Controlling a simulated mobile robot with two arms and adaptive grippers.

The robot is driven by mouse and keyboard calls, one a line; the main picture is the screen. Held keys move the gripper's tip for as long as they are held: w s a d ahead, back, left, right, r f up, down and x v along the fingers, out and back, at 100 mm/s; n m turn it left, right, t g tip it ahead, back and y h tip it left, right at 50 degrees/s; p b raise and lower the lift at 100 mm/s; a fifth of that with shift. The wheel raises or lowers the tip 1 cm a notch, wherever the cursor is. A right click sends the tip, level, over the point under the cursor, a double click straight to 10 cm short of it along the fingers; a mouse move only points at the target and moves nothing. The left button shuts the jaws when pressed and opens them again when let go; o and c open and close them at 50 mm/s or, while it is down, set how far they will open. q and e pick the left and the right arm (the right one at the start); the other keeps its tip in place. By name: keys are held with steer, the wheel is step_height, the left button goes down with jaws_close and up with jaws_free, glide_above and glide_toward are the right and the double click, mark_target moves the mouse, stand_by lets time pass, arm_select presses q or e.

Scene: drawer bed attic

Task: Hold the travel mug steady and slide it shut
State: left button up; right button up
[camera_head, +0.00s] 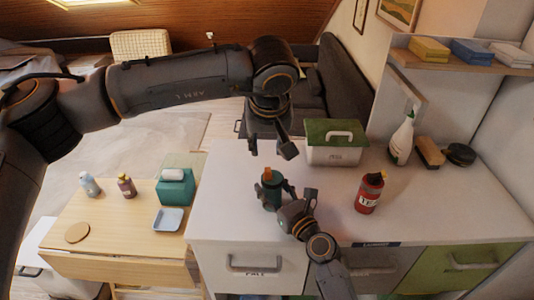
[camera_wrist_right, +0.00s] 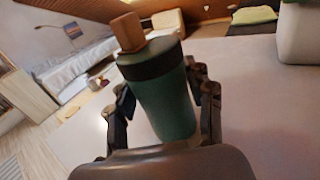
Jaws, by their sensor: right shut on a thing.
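The travel mug (camera_head: 271,190) is dark green with a black collar and stands upright on the white counter. A small orange-brown block, seemingly its slider, sticks up from the top and shows large in the right wrist view (camera_wrist_right: 127,32). My right gripper (camera_head: 274,191) is shut on the mug's body, with a finger on each side of the green wall (camera_wrist_right: 165,105). My left gripper (camera_head: 271,150) hangs above and behind the mug, fingers pointing down and spread apart, with nothing between them. Whether the mug's opening is covered cannot be told.
A red-and-black bottle (camera_head: 369,194) stands right of the mug. A white box with a green lid (camera_head: 334,143) stands behind it. A spray bottle (camera_head: 402,138) and brush (camera_head: 430,152) are at right. A lower wooden table (camera_head: 115,228) holds small bottles, a teal box and a tray.

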stand_by(0.4)
steer(key=o, duration=1.3)
steer(key=shift+o, duration=0.2)
